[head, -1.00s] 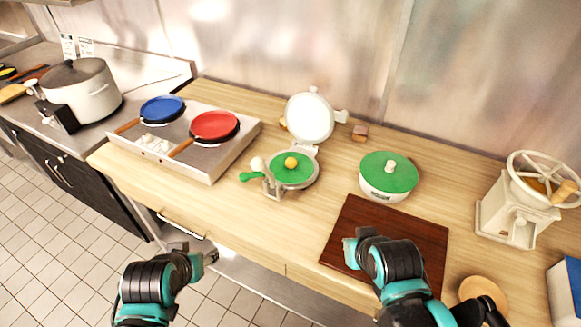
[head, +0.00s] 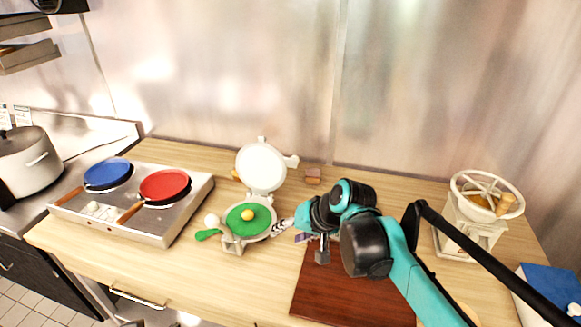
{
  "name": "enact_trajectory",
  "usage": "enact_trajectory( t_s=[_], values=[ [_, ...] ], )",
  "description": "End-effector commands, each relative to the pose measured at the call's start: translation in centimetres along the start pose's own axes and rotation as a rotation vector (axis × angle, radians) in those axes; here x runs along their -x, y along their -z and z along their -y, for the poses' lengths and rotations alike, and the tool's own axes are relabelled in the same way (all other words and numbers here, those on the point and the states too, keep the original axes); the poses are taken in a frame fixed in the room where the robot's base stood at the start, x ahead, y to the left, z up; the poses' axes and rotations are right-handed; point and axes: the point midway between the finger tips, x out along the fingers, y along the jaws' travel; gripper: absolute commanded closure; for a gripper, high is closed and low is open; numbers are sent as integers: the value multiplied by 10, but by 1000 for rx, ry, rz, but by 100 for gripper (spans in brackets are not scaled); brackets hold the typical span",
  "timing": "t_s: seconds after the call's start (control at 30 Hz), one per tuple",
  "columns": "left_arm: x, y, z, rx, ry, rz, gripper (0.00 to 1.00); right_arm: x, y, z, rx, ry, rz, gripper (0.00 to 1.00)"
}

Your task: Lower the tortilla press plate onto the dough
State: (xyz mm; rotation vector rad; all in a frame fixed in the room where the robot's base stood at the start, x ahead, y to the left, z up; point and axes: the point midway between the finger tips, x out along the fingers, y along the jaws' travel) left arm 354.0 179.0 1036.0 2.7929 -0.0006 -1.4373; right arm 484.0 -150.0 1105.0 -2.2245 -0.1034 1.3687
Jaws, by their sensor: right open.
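The tortilla press stands on the wooden counter with its round white upper plate (head: 262,167) tilted up and open at the back. Its lower plate (head: 268,229) lies flat and bears a green round sheet (head: 236,217) with a yellow dough ball (head: 248,214) on it. A lever with a green grip (head: 208,235) sticks out at the press's front left. My right gripper (head: 286,229) is open beside the right edge of the lower plate, below the raised plate; I cannot tell whether it touches the press. My left gripper is out of view.
A two-pan griddle (head: 150,232) stands left of the press. A dark red board (head: 335,300) lies front right, partly under my right arm. A small brown block (head: 313,176) sits behind. A white hand-wheel mill (head: 465,225) stands far right. My right arm hides the counter's middle right.

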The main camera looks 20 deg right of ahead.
Motion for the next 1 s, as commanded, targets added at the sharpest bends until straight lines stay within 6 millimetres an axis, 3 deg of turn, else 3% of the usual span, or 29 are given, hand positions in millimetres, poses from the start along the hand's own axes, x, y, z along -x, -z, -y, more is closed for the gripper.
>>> enact_trajectory(
  t_s=[0.03, 0.2, 0.33, 0.47, 0.6, 0.8, 1.0],
  values=[
    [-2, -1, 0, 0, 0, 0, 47, -7, 24, 5, -54, 44, 15, 52],
    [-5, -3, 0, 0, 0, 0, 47, -31, 97, 18, -227, 223, 72, 52],
    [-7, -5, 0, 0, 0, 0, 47, -49, 153, 15, -343, 369, 111, 52],
    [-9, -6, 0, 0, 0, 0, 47, -66, 205, 0, -442, 524, 143, 52],
    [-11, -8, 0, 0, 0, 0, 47, -81, 252, -31, -525, 696, 172, 52],
    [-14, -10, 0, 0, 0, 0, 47, -92, 288, -75, -588, 887, 195, 52],
    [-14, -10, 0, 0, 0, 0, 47, -95, 301, -103, -608, 993, 205, 52]
  ],
)
